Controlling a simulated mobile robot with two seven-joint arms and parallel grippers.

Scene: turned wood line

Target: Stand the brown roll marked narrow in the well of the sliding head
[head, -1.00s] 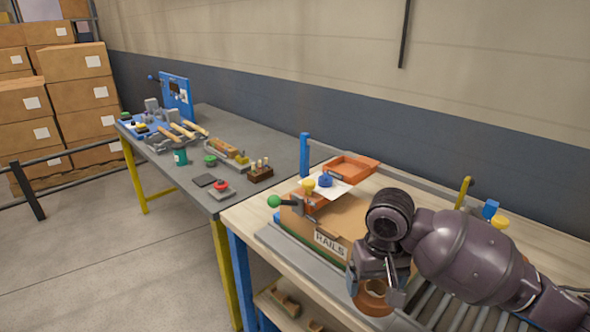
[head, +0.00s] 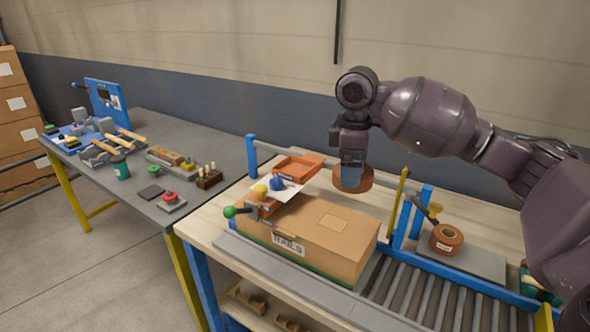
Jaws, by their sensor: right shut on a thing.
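My right gripper (head: 351,160) is shut on a brown roll (head: 352,181) and holds it in the air, past the back edge of the carton. No marking on this roll can be read from here. A second brown roll (head: 446,239) with a small white label rests on a grey plate at the right; its label is too small to read. An orange unit (head: 270,208) with a yellow knob, a blue part and a white sheet is at the carton's left end; it may be the sliding head. I cannot make out its well. My left gripper is not in view.
A carton marked RAILS (head: 315,237) lies on the bench by the rollers (head: 410,296). An orange tray (head: 297,166) is behind it. A yellow post (head: 397,203) and blue uprights stand to the right of the held roll. A grey table (head: 195,135) with tools is at left.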

